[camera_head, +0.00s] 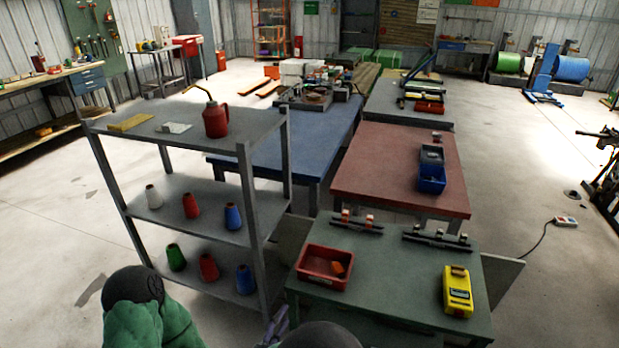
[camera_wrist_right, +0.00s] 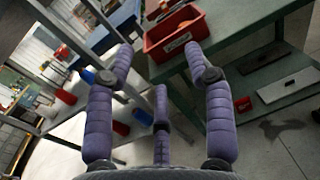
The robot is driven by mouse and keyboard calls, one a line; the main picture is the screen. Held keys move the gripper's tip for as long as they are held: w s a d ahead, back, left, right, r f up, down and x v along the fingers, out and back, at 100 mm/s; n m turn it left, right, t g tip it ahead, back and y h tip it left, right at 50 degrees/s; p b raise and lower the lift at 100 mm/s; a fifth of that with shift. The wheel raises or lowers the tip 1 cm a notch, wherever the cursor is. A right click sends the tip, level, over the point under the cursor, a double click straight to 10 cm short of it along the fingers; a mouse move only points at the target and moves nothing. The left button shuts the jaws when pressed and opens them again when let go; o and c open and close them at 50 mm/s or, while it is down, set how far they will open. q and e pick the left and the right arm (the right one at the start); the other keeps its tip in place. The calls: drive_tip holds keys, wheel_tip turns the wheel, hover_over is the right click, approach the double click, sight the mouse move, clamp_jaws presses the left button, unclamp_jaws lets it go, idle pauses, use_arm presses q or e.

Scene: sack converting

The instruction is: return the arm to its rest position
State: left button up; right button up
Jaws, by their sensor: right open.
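My right gripper (camera_head: 276,325) shows at the bottom edge of the head view as purple fingers between the grey shelf and the green table. In the right wrist view its padded purple fingers (camera_wrist_right: 160,62) are spread apart with nothing between them. The red bin (camera_wrist_right: 177,35) appears beyond the fingertips there, and the gripper looks clear of it. A green padded part of my own body fills the lower left of the head view. My left gripper is not visible.
The grey shelf (camera_head: 190,238) with thread cones stands at left, close to my right gripper. The green table (camera_head: 395,291) holds the red bin (camera_head: 325,266) and a yellow device (camera_head: 457,291). Open floor lies to the right.

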drive_tip(key=s+d+f+m+g+h, duration=0.2)
drive_tip(key=s+d+f+m+g, duration=0.15)
drive_tip(key=d+f+g, duration=0.75)
drive_tip(key=s+d+f+m+g+y+p, duration=0.1)
drive_tip(key=s+d+f+m+g+y, duration=0.1)
drive_tip(key=s+f+m+g+y, duration=1.1)
drive_tip(key=w+d+f+m+t, duration=0.1)
drive_tip(key=f+m+t, duration=0.2)
drive_tip(key=m, duration=0.5)
drive_tip(key=w+d+f+m+t+p, duration=0.1)
drive_tip(key=w+f+m+t, duration=0.1)
drive_tip(key=m+t, duration=0.3)
drive_tip(key=f+m, duration=0.1)
drive_tip(key=m, duration=0.3)
drive_tip(key=shift+w+f, duration=0.2)
drive_tip(key=shift+f, duration=0.05)
